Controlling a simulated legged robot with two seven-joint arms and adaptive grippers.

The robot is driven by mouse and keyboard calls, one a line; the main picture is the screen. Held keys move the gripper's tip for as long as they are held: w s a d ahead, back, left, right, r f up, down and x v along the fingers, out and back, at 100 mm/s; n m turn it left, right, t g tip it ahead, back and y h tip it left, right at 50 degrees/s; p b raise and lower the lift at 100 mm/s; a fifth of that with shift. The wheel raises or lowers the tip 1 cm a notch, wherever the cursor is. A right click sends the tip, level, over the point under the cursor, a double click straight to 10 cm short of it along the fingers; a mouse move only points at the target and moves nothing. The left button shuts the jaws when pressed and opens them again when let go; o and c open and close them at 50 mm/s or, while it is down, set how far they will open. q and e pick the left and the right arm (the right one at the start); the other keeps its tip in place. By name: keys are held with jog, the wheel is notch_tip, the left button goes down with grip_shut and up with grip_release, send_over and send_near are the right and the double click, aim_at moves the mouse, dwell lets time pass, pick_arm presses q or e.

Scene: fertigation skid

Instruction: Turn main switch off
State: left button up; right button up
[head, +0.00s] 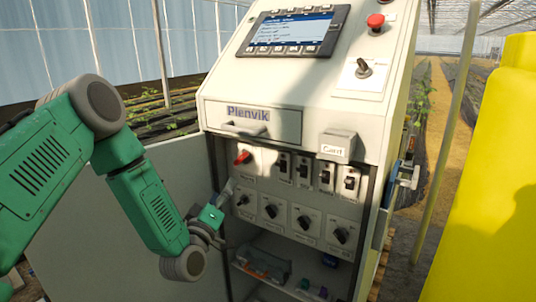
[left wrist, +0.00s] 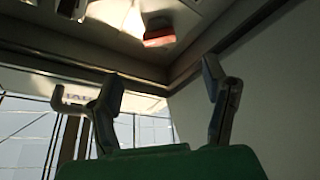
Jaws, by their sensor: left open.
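A red rotary switch (head: 242,157) sits at the upper left of the panel inside the open cabinet; I take it as the main switch. Its small label is not readable. It also shows as a red block (left wrist: 158,37) in the left wrist view, beyond and above the fingertips. My left gripper (head: 222,197) is at the cabinet's left opening edge, below and left of the red switch and apart from it. In the left wrist view its two fingers (left wrist: 163,85) stand spread with nothing between them. My right gripper is not in view.
Black rotary knobs (head: 270,210) and breakers (head: 326,177) lie right of and below the red switch. The open cabinet door (head: 172,170) is behind my left arm. A drawer handle (head: 243,129) and a grey box (head: 337,146) protrude above. A yellow tank (head: 490,190) stands at right.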

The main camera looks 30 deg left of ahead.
aim_at(242, 160)
pick_arm(q)
jog(key=x, duration=0.8)
jog(key=d+x, duration=0.1)
jog(key=x, duration=0.3)
jog(key=shift+w+a+r+b, duration=0.1)
jog(key=shift+r+b, duration=0.2)
jog(key=shift+r, duration=0.15)
jog(key=shift+w+a+f, duration=0.1)
jog(key=shift+w+a, duration=0.6)
jog(key=shift+a, duration=0.35)
jog(key=shift+a+f, duration=0.1)
jog(key=shift+a, duration=0.15)
jog(key=shift+d, duration=0.2)
jog(key=shift+c, duration=0.8)
jog(key=shift+d+r, duration=0.2)
jog(key=shift+d, duration=0.1)
jog(key=c, duration=0.7)
jog(key=shift+d, duration=0.3)
jog(key=c, duration=0.3)
jog(key=shift+a, duration=0.1)
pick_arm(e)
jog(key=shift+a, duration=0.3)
